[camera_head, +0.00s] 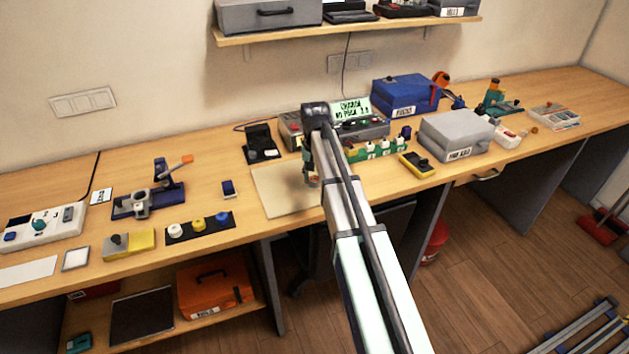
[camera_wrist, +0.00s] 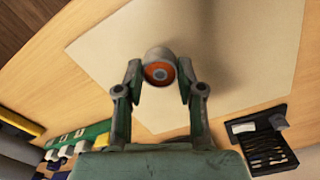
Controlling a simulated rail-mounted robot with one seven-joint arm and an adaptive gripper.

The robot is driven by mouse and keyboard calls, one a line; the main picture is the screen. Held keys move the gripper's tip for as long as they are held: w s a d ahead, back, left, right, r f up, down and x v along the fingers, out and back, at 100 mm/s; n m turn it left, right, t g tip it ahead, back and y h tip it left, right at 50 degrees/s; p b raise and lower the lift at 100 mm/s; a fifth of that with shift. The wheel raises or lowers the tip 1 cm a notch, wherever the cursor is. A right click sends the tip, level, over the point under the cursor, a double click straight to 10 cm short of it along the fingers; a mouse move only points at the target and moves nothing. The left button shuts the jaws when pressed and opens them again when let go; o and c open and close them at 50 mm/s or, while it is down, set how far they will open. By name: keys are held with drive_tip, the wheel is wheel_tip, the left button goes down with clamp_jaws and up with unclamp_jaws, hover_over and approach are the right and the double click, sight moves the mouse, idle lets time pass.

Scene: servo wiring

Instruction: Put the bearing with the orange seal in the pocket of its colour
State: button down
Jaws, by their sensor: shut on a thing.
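The bearing with the orange seal (camera_wrist: 158,72) is a short grey cylinder with an orange ring on its face. My gripper (camera_wrist: 159,80) is shut on it, a fingertip at each side. In the head view my gripper (camera_head: 311,174) is over the pale mat (camera_head: 280,200), and the bearing is small and partly hidden by my arm. In the wrist view the mat (camera_wrist: 225,40) lies behind the bearing; the gap between them is hard to judge. I cannot make out an orange pocket in either view.
A green rack with white blocks (camera_head: 378,149) stands right of my arm. A black open case (camera_head: 262,145) lies behind the mat. A dark strip (camera_head: 201,230) with white, yellow and blue round pieces lies to the left. Most of the mat is bare.

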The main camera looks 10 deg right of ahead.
sight(314, 178)
drive_tip(key=shift+f, duration=1.25)
drive_tip(key=shift+f, duration=0.15)
drive_tip(key=c, duration=0.7)
unclamp_jaws()
wheel_tip(314, 178, up, 11)
drive_tip(key=shift+f+b, duration=0.1)
drive_tip(key=shift+b, duration=0.8)
drive_tip(key=shift+o, duration=0.4)
drive_tip(key=shift+r, duration=0.8)
